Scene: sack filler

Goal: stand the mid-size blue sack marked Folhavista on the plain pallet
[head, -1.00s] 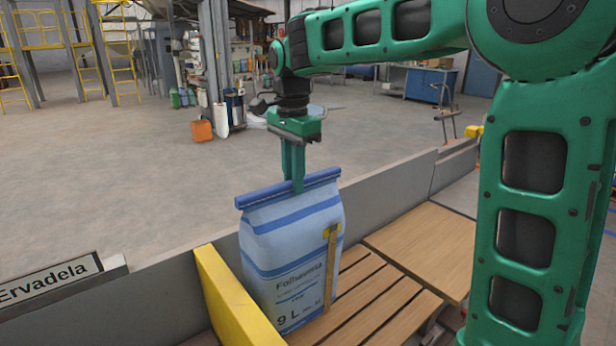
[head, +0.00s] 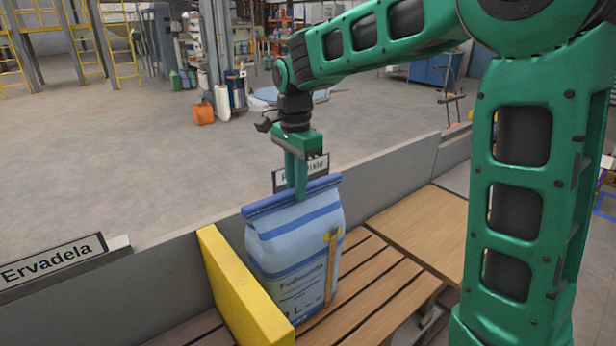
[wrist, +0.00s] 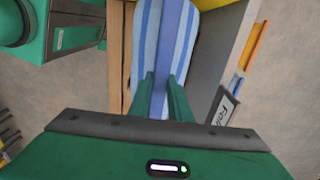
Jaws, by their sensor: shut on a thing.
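The blue sack marked Folhavista (head: 292,250) hangs upright, with a slight tilt, below my gripper (head: 298,192) in the head view. My gripper is shut on its rolled dark-blue top edge, which also shows between the fingers in the wrist view (wrist: 162,75). The sack is over the slatted wooden pallet (head: 372,292), close to the right of a yellow divider (head: 240,285). Its lower end is near the slats; I cannot tell whether it touches them.
A grey low wall (head: 390,180) runs behind. A sign (head: 315,167) is partly hidden behind my gripper; an Ervadela sign (head: 53,260) is at left. Flat boards (head: 425,232) lie at right.

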